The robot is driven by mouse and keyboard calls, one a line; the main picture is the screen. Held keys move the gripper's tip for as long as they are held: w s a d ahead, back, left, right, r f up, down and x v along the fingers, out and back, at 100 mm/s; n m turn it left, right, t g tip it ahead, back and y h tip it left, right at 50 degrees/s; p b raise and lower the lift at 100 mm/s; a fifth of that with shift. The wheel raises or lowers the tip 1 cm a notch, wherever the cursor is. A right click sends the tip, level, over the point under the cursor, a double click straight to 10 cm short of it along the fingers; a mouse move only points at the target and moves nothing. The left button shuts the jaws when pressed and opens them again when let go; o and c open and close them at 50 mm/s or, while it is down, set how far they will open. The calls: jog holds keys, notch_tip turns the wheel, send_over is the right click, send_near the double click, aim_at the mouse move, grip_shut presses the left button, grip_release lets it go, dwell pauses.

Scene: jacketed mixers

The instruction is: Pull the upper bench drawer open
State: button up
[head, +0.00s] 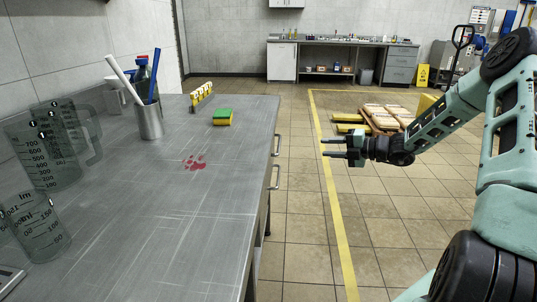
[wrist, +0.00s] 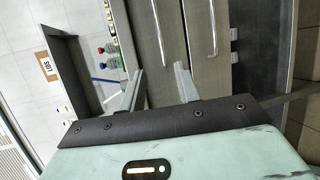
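The grey metal bench (head: 225,160) stands at left in the head view, its drawer side facing right. The upper drawer handle (head: 276,145) and the lower drawer handle (head: 275,177) stick out from that side. In the wrist view, turned sideways, the upper drawer front (wrist: 139,25) carries its bar handle (wrist: 158,35); the lower handle (wrist: 213,35) is to its right. Both drawers look closed. My gripper (head: 324,148) is open and empty, pointing left at the bench, apart from the handles. In the wrist view its fingertips (wrist: 158,68) lie either side of the upper handle's line.
On the bench are measuring jugs (head: 40,150), a pen cup (head: 150,121), a sponge (head: 222,117) and yellow numbered markers (head: 201,94). A loaded pallet (head: 385,116) stands behind my arm. The tiled floor (head: 300,215) beside the bench is clear.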

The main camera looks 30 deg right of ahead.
jog(key=b+x, duration=0.4)
jog(key=x, duration=1.3)
jog(key=shift+w+d, duration=0.3)
grip_shut()
